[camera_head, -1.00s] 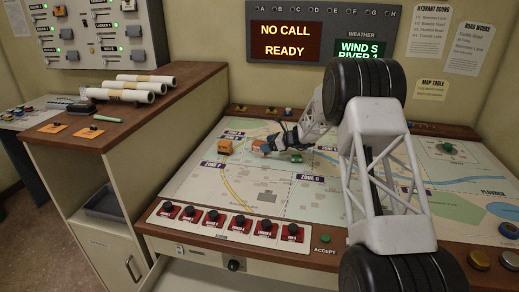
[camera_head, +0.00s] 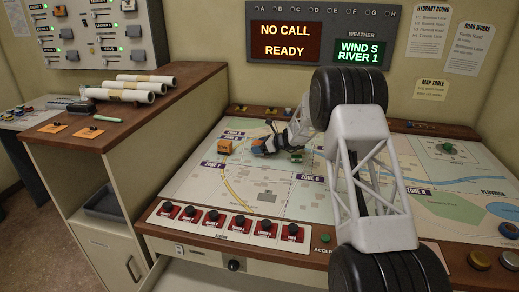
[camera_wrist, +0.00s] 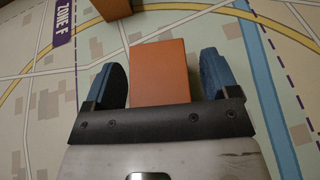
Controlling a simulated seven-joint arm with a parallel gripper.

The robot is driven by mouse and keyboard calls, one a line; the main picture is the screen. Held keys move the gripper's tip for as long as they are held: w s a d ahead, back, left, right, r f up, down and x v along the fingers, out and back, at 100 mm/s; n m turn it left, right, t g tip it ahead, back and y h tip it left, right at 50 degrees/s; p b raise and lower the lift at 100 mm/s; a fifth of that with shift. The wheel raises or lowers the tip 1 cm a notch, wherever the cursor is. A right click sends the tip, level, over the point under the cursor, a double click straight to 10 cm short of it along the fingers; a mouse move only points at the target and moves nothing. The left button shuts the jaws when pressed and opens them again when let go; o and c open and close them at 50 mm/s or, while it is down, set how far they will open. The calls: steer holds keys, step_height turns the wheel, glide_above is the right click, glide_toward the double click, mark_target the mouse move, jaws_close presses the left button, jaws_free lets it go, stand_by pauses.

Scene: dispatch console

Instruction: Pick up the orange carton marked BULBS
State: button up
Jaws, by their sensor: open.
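My gripper (camera_head: 262,147) is open, low over the map table. Its two blue fingers (camera_wrist: 160,82) stand on either side of an orange carton (camera_wrist: 160,68) in the wrist view, with a gap visible at each side. The carton's lower part is hidden behind my gripper's dark front bar. Its visible face is plain, so I cannot read a BULBS mark. In the head view this carton is mostly hidden by my gripper. A second orange carton (camera_head: 225,147) stands to the left of my gripper; a similar orange box (camera_wrist: 112,8) shows at the wrist view's top edge.
The map table (camera_head: 200,185) is mostly clear around my gripper. A small green object (camera_head: 296,156) lies just right of the fingers. Red switch panels (camera_head: 240,223) line the front edge. A wooden cabinet (camera_head: 125,128) with paper rolls (camera_head: 125,94) stands at the left.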

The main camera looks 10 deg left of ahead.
mark_target(260, 143)
steer(key=c, duration=1)
steer(key=shift+c, duration=0.2)
steer(key=shift+r, duration=0.15)
steer(key=shift+r, duration=0.75)
step_height(260, 143, up, 2)
steer(key=shift+r, duration=0.1)
steer(key=s+d, duration=0.2)
steer(key=s, duration=0.3)
steer(key=s+d, duration=0.2)
steer(key=s, duration=0.3)
steer(key=s+d+r, duration=0.1)
steer(key=s+d, duration=0.1)
steer(key=s, duration=0.2)
steer(key=shift+s+d, duration=0.1)
steer(key=shift+s, duration=0.3)
